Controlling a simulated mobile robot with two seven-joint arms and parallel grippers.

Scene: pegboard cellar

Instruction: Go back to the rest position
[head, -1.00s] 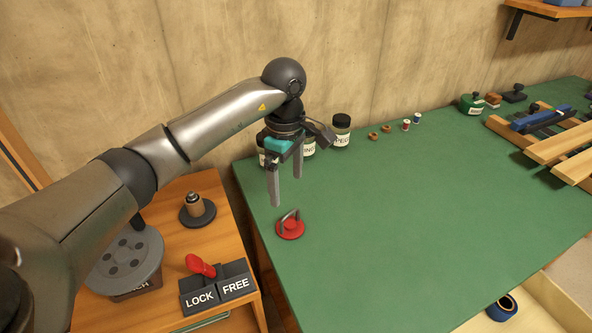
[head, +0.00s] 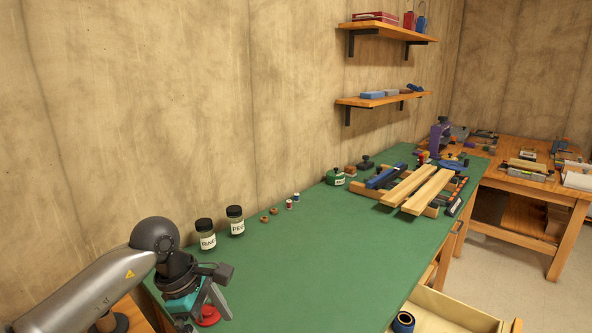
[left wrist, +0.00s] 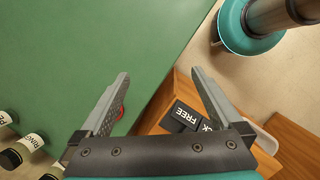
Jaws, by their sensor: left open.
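My left gripper (head: 209,302) is at the lower left of the head view, over the near left corner of the green bench top (head: 300,270). Its fingers are spread and nothing is between them; they also show apart in the left wrist view (left wrist: 160,74). A red round-based piece (head: 208,317) sits on the bench just by the fingers, partly hidden by them. In the left wrist view only a red sliver of it (left wrist: 121,113) shows behind one finger. My right gripper is in neither view.
Jars labelled RING (head: 206,236) and PEG (head: 236,222) stand along the wall. Wooden rails (head: 425,190) lie farther down the bench. An open drawer (head: 445,312) juts out at the front. The LOCK/FREE block (left wrist: 184,115) is below the gripper. The middle bench is clear.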

